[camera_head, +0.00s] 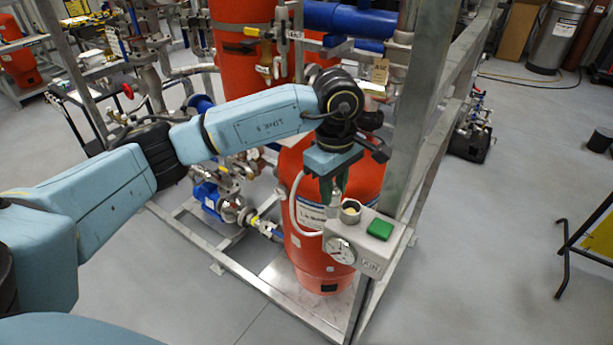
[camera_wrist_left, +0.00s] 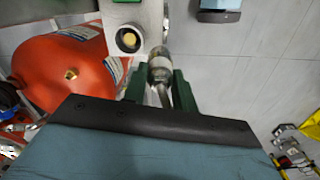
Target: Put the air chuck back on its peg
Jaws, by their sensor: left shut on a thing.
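My left gripper (camera_head: 334,187) points down at the front corner of the skid frame. Its green fingers are shut on the metal air chuck (camera_head: 334,203). In the left wrist view the chuck (camera_wrist_left: 160,68) shows as a silver cylinder between the fingertips (camera_wrist_left: 158,88). The chuck is close beside a grey gauge box (camera_head: 341,230). A short round post with a dark rim and pale centre (camera_head: 350,211) stands on the box, just right of the chuck; it also shows in the left wrist view (camera_wrist_left: 129,39). I cannot tell if this is the peg. My right gripper is out of view.
The box has a round gauge (camera_head: 341,250) and a green block (camera_head: 380,229). A white hose (camera_head: 294,212) loops at its left. A red tank (camera_head: 312,262) stands behind it. A grey upright post (camera_head: 418,110) rises close to the right.

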